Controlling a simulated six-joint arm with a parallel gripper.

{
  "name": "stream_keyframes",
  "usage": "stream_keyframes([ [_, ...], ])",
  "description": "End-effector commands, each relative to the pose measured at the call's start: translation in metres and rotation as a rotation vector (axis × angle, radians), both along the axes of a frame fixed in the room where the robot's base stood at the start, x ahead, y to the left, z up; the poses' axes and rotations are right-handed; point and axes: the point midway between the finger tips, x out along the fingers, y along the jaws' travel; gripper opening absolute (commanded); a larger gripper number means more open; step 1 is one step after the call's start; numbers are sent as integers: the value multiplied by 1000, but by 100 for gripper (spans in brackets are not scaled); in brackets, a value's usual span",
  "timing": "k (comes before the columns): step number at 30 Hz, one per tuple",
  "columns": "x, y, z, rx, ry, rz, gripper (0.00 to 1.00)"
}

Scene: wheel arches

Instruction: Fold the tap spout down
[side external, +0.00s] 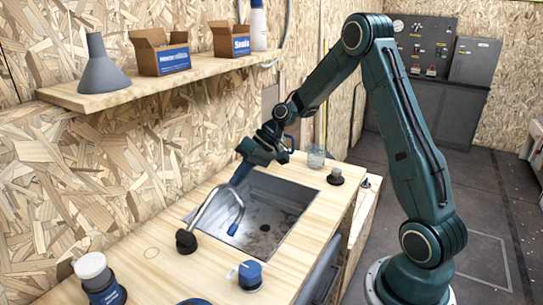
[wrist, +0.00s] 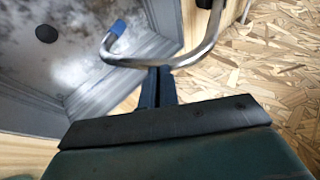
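The tap spout (side external: 207,207) is a bent chrome tube with a blue tip (side external: 238,222). It rises from a dark round base (side external: 186,241) on the counter, and its bend stands above the near left edge of the sink (side external: 262,240). My gripper (side external: 236,182) points down at the spout's bend from above. In the wrist view the spout (wrist: 196,55) crosses just beyond my fingertips (wrist: 159,70), with its blue tip (wrist: 117,28) to the left. The two fingers lie close together with nothing visible between them. I cannot tell whether they touch the tube.
A glass (side external: 316,156) and a dark knob-like piece (side external: 335,176) stand beyond the sink. A blue-topped jar (side external: 250,275) and a white-lidded jar (side external: 97,275) stand on the near counter. A shelf (side external: 130,92) with a funnel and boxes runs along the wall.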

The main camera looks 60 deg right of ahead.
Motion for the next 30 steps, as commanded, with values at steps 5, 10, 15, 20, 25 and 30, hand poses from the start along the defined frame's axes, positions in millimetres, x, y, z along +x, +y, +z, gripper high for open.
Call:
stream_keyframes([
  [5,-1,0,1,1,7,0,0],
  [10,-2,-1,14,0,3,1,0],
  [15,-4,-4,37,-2,-4,0,0],
  [20,-13,-20,56,-2,-2,-4,0],
  [25,-24,-39,77,-2,-3,-3,0],
  [30,-33,-55,94,-2,-2,-2,0],
])
